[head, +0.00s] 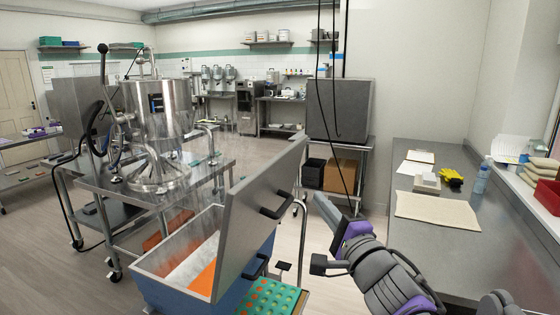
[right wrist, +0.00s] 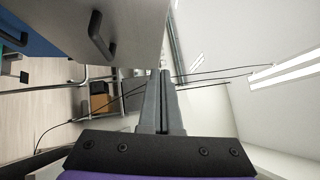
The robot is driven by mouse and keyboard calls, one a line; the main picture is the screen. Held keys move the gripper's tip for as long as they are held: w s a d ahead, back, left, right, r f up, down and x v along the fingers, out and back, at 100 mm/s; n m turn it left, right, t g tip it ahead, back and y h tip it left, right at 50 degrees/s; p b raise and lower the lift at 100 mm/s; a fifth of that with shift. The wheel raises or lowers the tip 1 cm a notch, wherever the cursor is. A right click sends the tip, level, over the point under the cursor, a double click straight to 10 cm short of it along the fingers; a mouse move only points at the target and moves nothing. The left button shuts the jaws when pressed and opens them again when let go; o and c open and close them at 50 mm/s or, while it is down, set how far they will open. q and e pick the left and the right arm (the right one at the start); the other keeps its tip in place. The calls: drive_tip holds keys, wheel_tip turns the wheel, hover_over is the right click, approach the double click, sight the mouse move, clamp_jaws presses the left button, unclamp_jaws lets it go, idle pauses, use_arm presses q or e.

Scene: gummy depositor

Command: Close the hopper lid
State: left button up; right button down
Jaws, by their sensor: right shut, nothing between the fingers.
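The hopper lid (head: 252,210) is a grey metal panel standing open and steeply tilted above the hopper (head: 140,275), with a black handle (head: 277,201) on its right face. The open hopper shows orange and whitish contents inside blue and metal walls. In the right wrist view the lid (right wrist: 140,22) is at the upper left, with its handle (right wrist: 101,38) left of the fingers. My right gripper (head: 322,200) is shut and empty, to the right of the lid and apart from it. Its fingertips (right wrist: 160,74) are together in the wrist view. My left gripper is not in view.
A green mold tray (head: 268,297) sits beside the hopper's front right. The steel depositor (head: 160,130) stands on a wheeled table behind it at left. A grey counter (head: 400,235) with a cloth (head: 437,209) is at right. Dark cables (head: 336,130) hang behind my right gripper.

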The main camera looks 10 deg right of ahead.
drive_tip(key=w, duration=0.1)
drive_tip(key=p, duration=0.2)
approach(277, 162)
drive_tip(key=w+d, duration=0.2)
drive_tip(key=w, duration=0.1)
drive_tip(key=shift+w+a+r+p, duration=0.15)
drive_tip(key=shift+w+a+r, duration=0.15)
drive_tip(key=shift+w+a, duration=0.4)
drive_tip(key=shift+w+a+r+p, duration=0.2)
drive_tip(key=shift+w+a, duration=0.3)
drive_tip(key=shift+a, duration=0.35)
drive_tip(key=shift+r, duration=0.1)
